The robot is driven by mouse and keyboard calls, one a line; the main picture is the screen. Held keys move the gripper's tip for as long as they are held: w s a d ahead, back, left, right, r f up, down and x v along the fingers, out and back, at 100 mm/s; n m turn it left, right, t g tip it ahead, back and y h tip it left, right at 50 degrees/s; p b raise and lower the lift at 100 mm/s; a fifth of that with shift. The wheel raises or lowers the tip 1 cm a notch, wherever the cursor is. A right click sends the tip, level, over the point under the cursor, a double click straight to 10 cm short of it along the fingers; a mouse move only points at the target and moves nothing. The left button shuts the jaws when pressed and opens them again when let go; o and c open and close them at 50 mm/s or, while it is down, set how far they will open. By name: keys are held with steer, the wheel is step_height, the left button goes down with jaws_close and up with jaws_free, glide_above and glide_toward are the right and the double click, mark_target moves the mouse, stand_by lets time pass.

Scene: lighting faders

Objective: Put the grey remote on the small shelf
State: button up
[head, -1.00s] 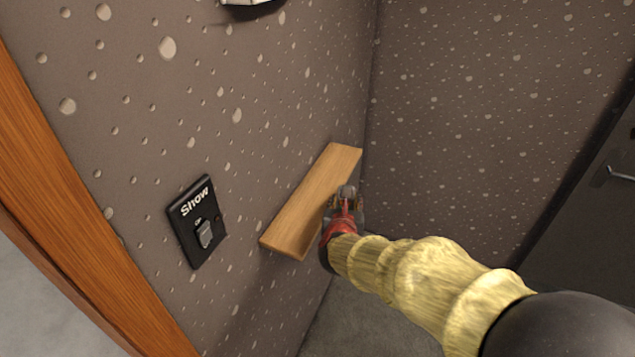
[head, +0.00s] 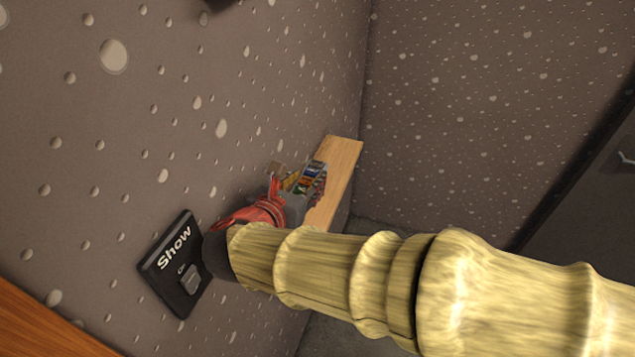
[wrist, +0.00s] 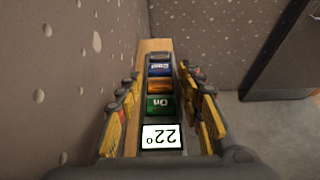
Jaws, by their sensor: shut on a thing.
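The grey remote (wrist: 161,105) is between the fingers of my gripper (wrist: 161,95) in the wrist view, with a "22°" display and coloured buttons facing the camera. My gripper is shut on it. In the head view my gripper (head: 291,188) and the remote (head: 311,178) are at the near part of the small wooden shelf (head: 341,163) on the left wall. The shelf also shows beyond the remote in the wrist view (wrist: 154,45). My gripper and arm hide the shelf's near end. I cannot tell whether the remote touches the shelf.
A black "Show" switch plate (head: 172,262) is on the left wall, close to my wrist. A dark door (head: 590,190) with a handle stands at the right. The far end of the shelf is bare. A wooden frame edge (head: 45,325) is at the lower left.

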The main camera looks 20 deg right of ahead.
steer(key=x, duration=0.4)
steer(key=b+x, duration=0.1)
steer(key=x, duration=0.3)
steer(key=shift+w+a+f, duration=0.25)
steer(key=shift+w+f, duration=0.05)
steer(key=shift+w, duration=0.05)
steer(key=w+f, duration=0.1)
steer(key=w+d+f, duration=0.1)
steer(key=f, duration=0.1)
steer(key=w+d+f+b, duration=0.1)
steer(key=w+f, duration=0.1)
steer(key=shift+w+d+f, duration=0.2)
steer(key=shift+w+f, duration=0.05)
steer(key=shift+f, duration=0.15)
steer(key=shift+w+f+b, duration=0.15)
steer(key=shift+f+b, duration=0.35)
steer(key=shift+f, duration=1.1)
steer(key=shift+f, duration=0.2)
steer(key=o, duration=1.2)
steer(key=shift+o, duration=0.2)
